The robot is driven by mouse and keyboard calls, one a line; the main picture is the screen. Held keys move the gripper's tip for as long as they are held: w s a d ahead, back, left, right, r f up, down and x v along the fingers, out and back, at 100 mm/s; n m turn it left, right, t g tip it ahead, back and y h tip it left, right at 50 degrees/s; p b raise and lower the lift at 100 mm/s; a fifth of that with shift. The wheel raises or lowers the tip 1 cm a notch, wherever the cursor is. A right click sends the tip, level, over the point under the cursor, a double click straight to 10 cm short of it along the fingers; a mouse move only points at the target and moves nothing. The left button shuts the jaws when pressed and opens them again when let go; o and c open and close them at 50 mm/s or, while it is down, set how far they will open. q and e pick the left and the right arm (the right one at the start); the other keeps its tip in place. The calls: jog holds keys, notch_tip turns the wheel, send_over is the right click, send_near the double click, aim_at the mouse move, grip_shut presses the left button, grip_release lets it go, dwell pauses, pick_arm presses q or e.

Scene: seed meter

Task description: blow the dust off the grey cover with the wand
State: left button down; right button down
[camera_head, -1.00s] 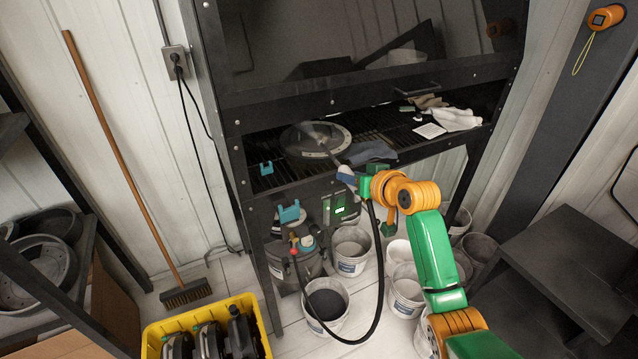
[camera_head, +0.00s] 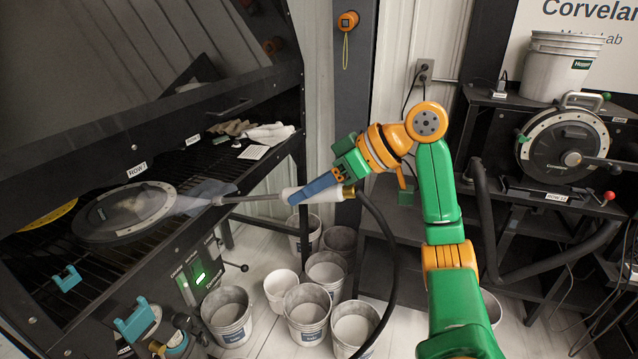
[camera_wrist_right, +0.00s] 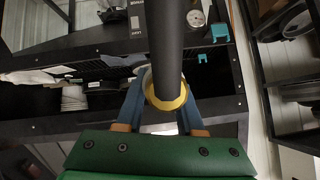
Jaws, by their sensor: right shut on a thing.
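The grey cover (camera_head: 125,212) is a round disc with a paler rim, lying on the black slatted bench inside the dark cabinet. My right gripper (camera_head: 322,187) is shut on the white handle of the wand (camera_head: 305,193). The wand's thin metal tube points left, and its tip is just right of the cover, apart from it. A pale, hazy streak spreads from the tip over the cover's right edge. In the right wrist view, the blue fingers (camera_wrist_right: 160,112) close around the wand by its yellow collar (camera_wrist_right: 166,98). My left gripper is out of view.
A black hose (camera_head: 392,250) hangs from the wand. Teal clips (camera_head: 67,278) sit on the bench's front edge. Several buckets (camera_head: 228,316) stand below. A round meter (camera_head: 565,146) stands right.

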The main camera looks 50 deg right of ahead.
jog(key=p, duration=0.2)
send_near(215, 201)
jog(key=s+f, duration=0.1)
jog(key=s+d+f, duration=0.1)
jog(key=s, duration=0.1)
jog(key=shift+s+d+f, duration=0.1)
jog(key=shift+d, duration=0.05)
jog(key=w+a+p, duration=0.1)
jog(key=w, duration=0.1)
jog(key=w+a+f+p, duration=0.1)
jog(key=w+p, duration=0.1)
jog(key=w, duration=0.1)
jog(key=w+a+f+p, duration=0.1)
jog(key=w, duration=0.1)
jog(key=shift+w+f+p, duration=0.25)
jog(key=shift+p, duration=0.15)
jog(key=shift+w+a+f, duration=0.15)
jog(key=shift+w+f, duration=0.1)
jog(key=shift+w, duration=0.05)
jog(key=shift+w+a+r+p, duration=0.1)
jog(key=shift+w+a+p, duration=0.15)
jog(key=shift+w+p, duration=0.1)
jog(key=shift+w+a+p, duration=0.45)
jog(key=shift+w+a, duration=0.15)
jog(key=shift+w, duration=0.1)
jog(key=shift+w+a+p, duration=0.3)
jog(key=shift+w+a, duration=0.6)
jog(key=shift+w, duration=0.25)
